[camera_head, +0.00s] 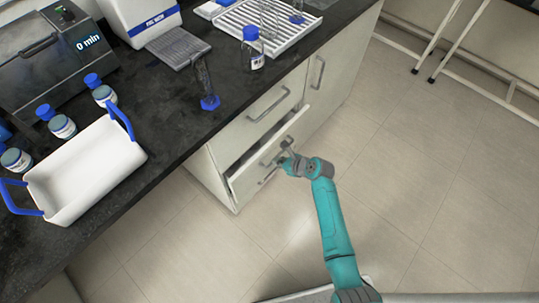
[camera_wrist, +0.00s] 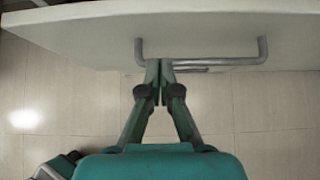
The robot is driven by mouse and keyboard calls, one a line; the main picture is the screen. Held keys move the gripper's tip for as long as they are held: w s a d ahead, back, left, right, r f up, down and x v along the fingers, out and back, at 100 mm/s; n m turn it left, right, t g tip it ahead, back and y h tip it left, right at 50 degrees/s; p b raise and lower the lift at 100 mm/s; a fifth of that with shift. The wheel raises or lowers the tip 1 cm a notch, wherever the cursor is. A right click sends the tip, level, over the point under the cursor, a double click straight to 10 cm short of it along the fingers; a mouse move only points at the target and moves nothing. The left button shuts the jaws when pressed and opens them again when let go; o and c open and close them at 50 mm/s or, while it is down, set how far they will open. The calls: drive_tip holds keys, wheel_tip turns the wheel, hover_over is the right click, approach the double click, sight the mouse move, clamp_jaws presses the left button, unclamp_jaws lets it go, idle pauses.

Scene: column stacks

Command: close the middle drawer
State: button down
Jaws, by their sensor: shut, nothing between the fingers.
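The middle drawer (camera_head: 248,180) of the bench cabinet stands partly open below the shut top drawer (camera_head: 250,122). A dark gap shows behind its front. Its light front panel (camera_wrist: 230,27) and grey bar handle (camera_wrist: 215,62) fill the upper part of the wrist view. My gripper (camera_head: 284,161) is at the drawer front by the handle. In the wrist view my gripper (camera_wrist: 160,65) has its fingertips together near the left end of the handle, with nothing held. Whether the fingertips touch the handle or panel I cannot tell.
A black bench top (camera_head: 165,112) overhangs the cabinet and carries a white blue-handled basket (camera_head: 90,170), a blue-capped bottle (camera_head: 253,52) and other lab ware. A cabinet door (camera_head: 325,85) is shut to the right. Open tiled floor (camera_head: 400,150) lies right of the arm.

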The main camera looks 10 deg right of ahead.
sight(264, 155)
drive_tip(key=shift+w+a+f, duration=0.1)
drive_tip(key=shift+w+a, duration=0.55)
drive_tip(key=shift+w, duration=0.25)
drive_tip(key=shift+w+a+f, duration=0.1)
drive_tip(key=shift+w+a, duration=0.55)
drive_tip(key=shift+w, duration=0.2)
